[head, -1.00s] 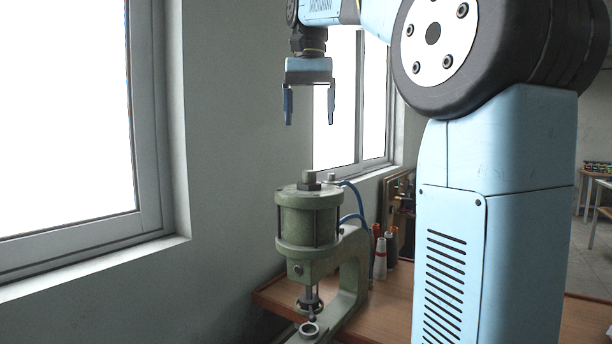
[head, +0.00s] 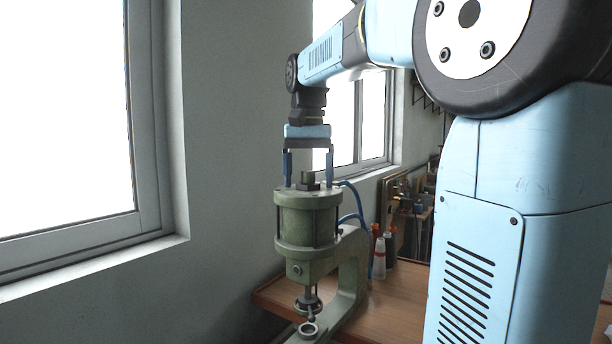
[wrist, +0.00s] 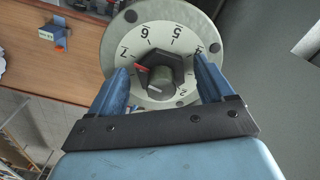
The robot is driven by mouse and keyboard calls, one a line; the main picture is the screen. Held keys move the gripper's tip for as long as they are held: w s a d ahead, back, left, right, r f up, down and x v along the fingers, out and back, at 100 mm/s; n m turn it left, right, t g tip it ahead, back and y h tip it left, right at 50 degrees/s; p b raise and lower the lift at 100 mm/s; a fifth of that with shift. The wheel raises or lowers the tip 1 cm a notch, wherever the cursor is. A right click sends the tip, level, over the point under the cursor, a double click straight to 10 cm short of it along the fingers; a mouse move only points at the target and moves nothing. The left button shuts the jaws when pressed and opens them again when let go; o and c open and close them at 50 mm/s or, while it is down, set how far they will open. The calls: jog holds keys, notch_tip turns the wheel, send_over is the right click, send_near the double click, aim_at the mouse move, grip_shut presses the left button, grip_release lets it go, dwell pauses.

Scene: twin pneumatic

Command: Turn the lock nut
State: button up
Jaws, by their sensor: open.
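The lock nut (wrist: 163,65) is a dark hexagonal nut around a round stem (wrist: 161,79) on top of the green pneumatic press (head: 308,225). In the head view the nut (head: 308,186) sits on the press's cylinder. In the wrist view a pale dial (wrist: 187,39) with numbers surrounds it, and a red mark shows at the nut's left. My gripper (head: 308,183) is open, pointing down. Its two blue fingers stand on either side of the nut, with visible gaps in the wrist view (wrist: 168,82). I cannot tell whether the fingertips reach the dial's height.
The press stands on a wooden bench (head: 400,300) close to the wall. Blue hoses (head: 354,203) rise at its right. Bottles (head: 380,255) stand behind it. A window (head: 70,120) is at the left.

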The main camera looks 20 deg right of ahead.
jog(key=c, duration=1)
jog(key=shift+a, duration=0.15)
jog(key=shift+c, duration=0.2)
jog(key=shift+n, duration=0.3)
jog(key=n, duration=0.5)
jog(key=shift+d, duration=0.2)
jog(key=n, duration=0.6)
jog(key=shift+d, duration=0.1)
jog(key=shift+n, duration=0.3)
